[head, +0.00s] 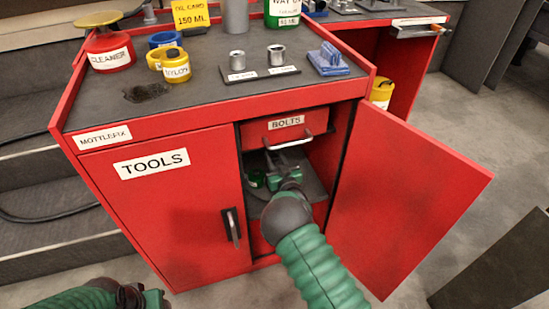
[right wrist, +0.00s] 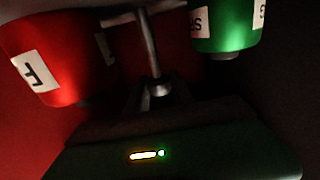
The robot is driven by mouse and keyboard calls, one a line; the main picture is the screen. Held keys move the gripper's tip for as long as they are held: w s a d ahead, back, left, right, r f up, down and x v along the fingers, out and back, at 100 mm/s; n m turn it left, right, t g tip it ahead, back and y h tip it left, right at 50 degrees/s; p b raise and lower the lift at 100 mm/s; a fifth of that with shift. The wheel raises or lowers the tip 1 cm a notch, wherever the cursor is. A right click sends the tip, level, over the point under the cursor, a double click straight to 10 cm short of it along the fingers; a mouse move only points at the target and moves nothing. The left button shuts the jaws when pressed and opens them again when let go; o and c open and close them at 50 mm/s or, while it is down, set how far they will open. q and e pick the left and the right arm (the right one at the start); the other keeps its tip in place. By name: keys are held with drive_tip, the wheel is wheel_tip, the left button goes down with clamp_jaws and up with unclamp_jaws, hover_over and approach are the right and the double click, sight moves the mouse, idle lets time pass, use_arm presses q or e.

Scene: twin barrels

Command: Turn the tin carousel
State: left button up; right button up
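The tin carousel (head: 308,192) is a dark grey round plate inside the red cabinet, below the bolts drawer, and shows only in part. My right gripper (head: 277,164) is inside the cabinet at the carousel. Its fingers are dark near the post's foot; I cannot tell whether they grip it. My left gripper (head: 130,296) is low at the left, outside the cabinet.
The right cabinet door (head: 400,195) stands open and the left tools door (head: 165,215) is shut. The bolts drawer (head: 287,126) with its bar handle is just above my right gripper.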

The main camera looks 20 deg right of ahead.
clamp_jaws()
idle(1.0)
